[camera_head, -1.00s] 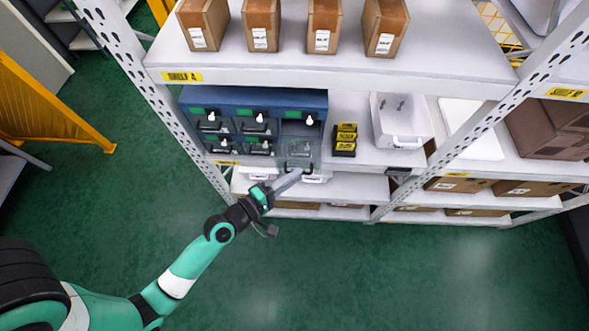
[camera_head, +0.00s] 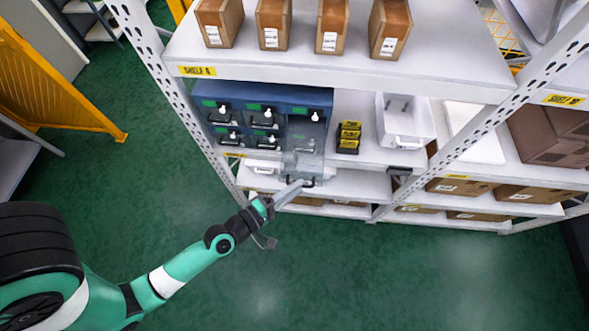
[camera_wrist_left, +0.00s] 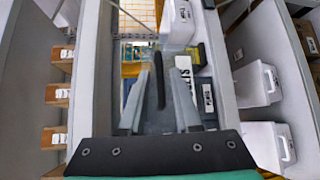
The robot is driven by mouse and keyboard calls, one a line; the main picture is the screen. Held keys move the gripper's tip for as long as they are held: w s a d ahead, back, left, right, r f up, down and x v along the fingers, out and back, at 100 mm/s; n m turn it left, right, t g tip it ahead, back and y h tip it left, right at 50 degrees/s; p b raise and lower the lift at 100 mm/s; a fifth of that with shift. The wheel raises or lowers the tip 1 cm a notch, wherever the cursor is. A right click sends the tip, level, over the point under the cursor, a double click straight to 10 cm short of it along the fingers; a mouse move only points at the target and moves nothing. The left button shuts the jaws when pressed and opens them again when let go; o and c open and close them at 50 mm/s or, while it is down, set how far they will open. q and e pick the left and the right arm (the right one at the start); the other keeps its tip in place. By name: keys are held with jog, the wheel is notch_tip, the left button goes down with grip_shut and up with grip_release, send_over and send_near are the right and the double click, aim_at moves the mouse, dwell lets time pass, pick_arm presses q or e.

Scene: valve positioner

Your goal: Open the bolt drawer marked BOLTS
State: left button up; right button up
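The blue drawer cabinet (camera_head: 262,92) stands on the shelf, with several small clear drawers with black handles. Its lower right drawer (camera_head: 303,163) is pulled out past the shelf edge. The dark handle (camera_head: 306,182) of that drawer is at my left gripper (camera_head: 298,186). In the left wrist view, the fingers of my left gripper (camera_wrist_left: 160,82) stand on either side of a dark bar, which appears to be the handle. A white label (camera_wrist_left: 185,78) shows sideways beside the fingers; I cannot read it surely. My right gripper is not in view.
The shelf board above (camera_head: 330,72) carries several cardboard boxes. A perforated upright (camera_head: 172,88) stands left of the cabinet. The green floor (camera_head: 400,280) in front is clear.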

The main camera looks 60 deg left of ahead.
pick_arm(q)
jog(key=shift+o, duration=0.4)
jog(key=s+d+r+b, duration=0.1)
jog(key=s+b, duration=0.9)
jog(key=s, duration=0.1)
jog(key=shift+s+d+r, duration=0.2)
jog(key=shift+r, duration=0.15)
